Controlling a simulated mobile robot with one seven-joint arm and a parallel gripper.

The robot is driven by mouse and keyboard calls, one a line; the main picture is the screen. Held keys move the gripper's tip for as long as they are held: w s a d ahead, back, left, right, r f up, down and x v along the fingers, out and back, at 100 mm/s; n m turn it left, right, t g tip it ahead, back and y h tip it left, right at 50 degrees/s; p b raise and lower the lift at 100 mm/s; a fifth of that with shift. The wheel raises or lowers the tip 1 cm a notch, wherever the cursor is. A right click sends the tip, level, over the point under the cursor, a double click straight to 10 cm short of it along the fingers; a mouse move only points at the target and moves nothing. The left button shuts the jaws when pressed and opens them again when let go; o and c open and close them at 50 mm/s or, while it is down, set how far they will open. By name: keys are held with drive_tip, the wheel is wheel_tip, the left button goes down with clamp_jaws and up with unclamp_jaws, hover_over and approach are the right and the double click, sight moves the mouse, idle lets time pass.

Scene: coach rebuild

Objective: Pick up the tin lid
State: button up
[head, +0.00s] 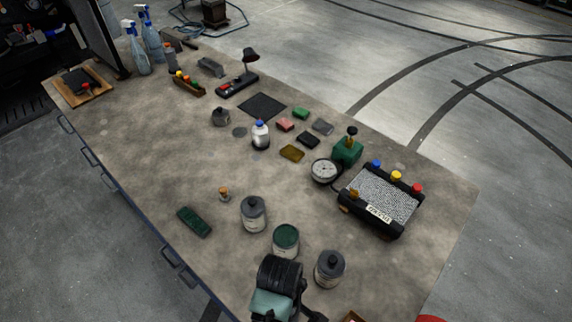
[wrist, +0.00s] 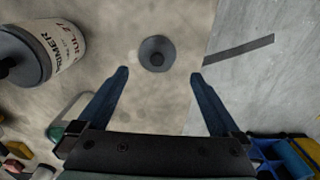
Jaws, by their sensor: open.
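In the wrist view, a round dark grey lid with a darker central knob (wrist: 157,53) lies flat on the tabletop. My gripper (wrist: 160,74) is open, with one blue finger on each side of the picture. The lid shows beyond the fingertips, roughly centred between them, and nothing is between the fingers. How high the gripper stands over it is hard to judge. In the head view I cannot make out this lid for certain; my own arm covers part of the table's near end.
A tin labelled primer (wrist: 38,52) stands left of the lid. In the head view, grey tins (head: 253,214) (head: 330,268) and a green-topped tin (head: 286,241) stand near my arm. A black-and-grey device (head: 380,203) is to the right. The table edge borders open floor.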

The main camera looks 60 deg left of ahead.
drive_tip(key=shift+w+d+f+p, duration=0.15)
drive_tip(key=shift+f+p, duration=0.2)
drive_tip(key=shift+f, duration=0.95)
drive_tip(key=shift+w+d+f+p, duration=0.15)
drive_tip(key=shift+f+p, duration=0.15)
drive_tip(key=shift+f, duration=1)
drive_tip(key=c, duration=1.3)
